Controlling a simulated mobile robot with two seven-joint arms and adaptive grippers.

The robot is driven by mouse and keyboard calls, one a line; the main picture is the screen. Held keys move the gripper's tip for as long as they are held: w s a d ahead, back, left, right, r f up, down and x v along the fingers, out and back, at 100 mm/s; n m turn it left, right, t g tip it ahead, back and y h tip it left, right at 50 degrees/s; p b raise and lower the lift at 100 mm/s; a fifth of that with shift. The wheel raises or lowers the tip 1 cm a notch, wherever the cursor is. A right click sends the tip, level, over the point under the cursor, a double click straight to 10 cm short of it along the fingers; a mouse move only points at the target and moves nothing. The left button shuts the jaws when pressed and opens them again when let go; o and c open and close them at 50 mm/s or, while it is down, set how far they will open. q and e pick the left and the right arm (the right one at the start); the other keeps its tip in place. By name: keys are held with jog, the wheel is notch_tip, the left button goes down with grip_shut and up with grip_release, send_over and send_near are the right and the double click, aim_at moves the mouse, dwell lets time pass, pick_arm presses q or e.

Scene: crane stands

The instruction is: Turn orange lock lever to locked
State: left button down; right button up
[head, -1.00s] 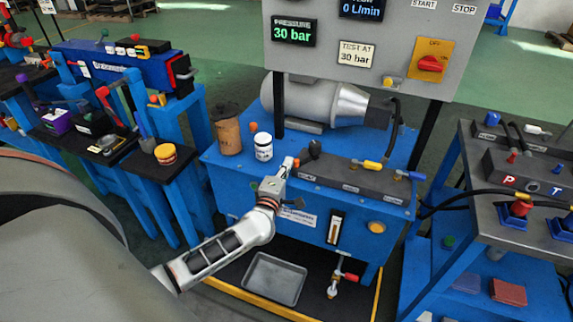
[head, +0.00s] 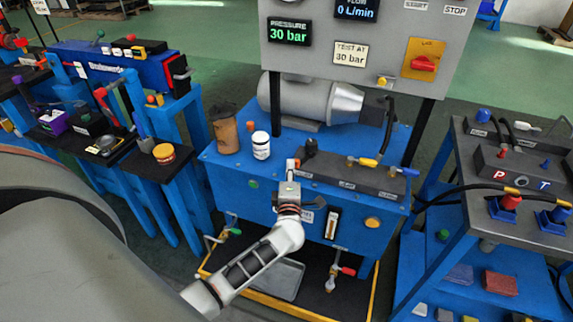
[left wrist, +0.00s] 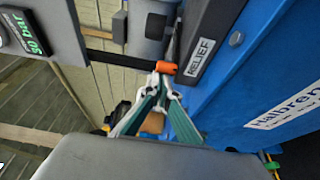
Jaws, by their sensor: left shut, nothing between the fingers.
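A small orange lever end (left wrist: 167,67) shows in the left wrist view, beside the dark valve block with the RELIEF label (left wrist: 201,56). In the head view a bit of orange (head: 297,162) shows at the tip of my left gripper (head: 291,166), at the left end of the dark valve block (head: 352,176). In the left wrist view my left gripper (left wrist: 163,84) is shut and empty, its tips close to the orange end. I cannot tell whether they touch it. The rest of the lever is hidden. My right gripper is not in view.
A black knob (head: 310,147), a white jar (head: 261,145) and a brown canister (head: 226,136) stand near the gripper on the blue bench. The grey panel (head: 393,72) rises behind. Yellow and blue levers (head: 368,162) sit farther right on the block.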

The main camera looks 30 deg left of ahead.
aim_at(298, 165)
pick_arm(q)
jog(key=shift+d+n+g+y, duration=1)
jog(key=shift+d+n+y, duration=0.1)
jog(key=shift+d+y, duration=0.2)
jog(key=shift+d, duration=0.3)
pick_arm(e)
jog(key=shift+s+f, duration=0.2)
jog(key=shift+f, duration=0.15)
pick_arm(q)
jog(key=shift+w+d, duration=0.1)
jog(key=shift+d, duration=0.05)
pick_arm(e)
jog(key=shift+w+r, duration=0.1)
